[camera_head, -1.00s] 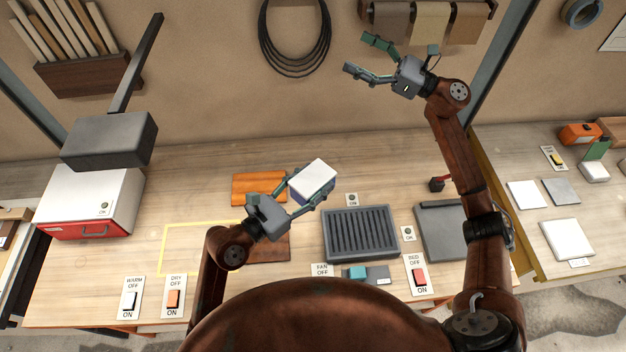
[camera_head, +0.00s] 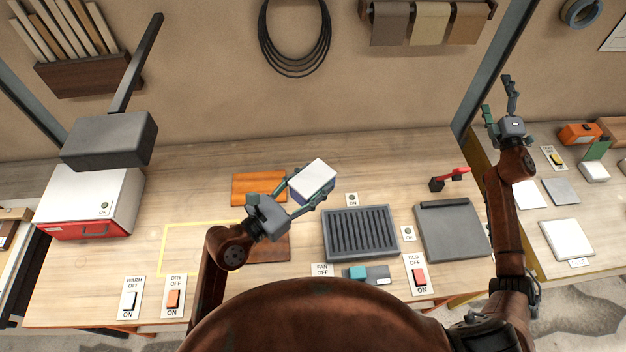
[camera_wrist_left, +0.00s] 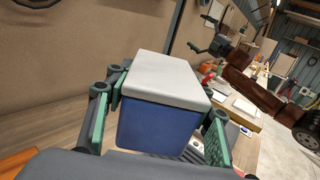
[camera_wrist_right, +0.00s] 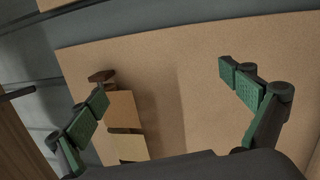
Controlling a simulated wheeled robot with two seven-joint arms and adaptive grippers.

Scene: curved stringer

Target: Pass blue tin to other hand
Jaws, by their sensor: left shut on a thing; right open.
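The blue tin (camera_head: 313,182) is a blue box with a white lid. In the left wrist view the tin (camera_wrist_left: 160,125) sits between the two green finger pads, white lid up. My right gripper (camera_head: 500,95) is open and empty, far to the right of the tin and higher in the head view, fingers pointing up.
A ribbed dark tray (camera_head: 360,234) and a grey plate (camera_head: 453,231) lie on the bench right of the tin. A red-handled piece (camera_head: 450,179) stands behind the plate. A white and red box (camera_head: 90,205) stands at left. Bare bench (camera_head: 390,165) lies between the grippers.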

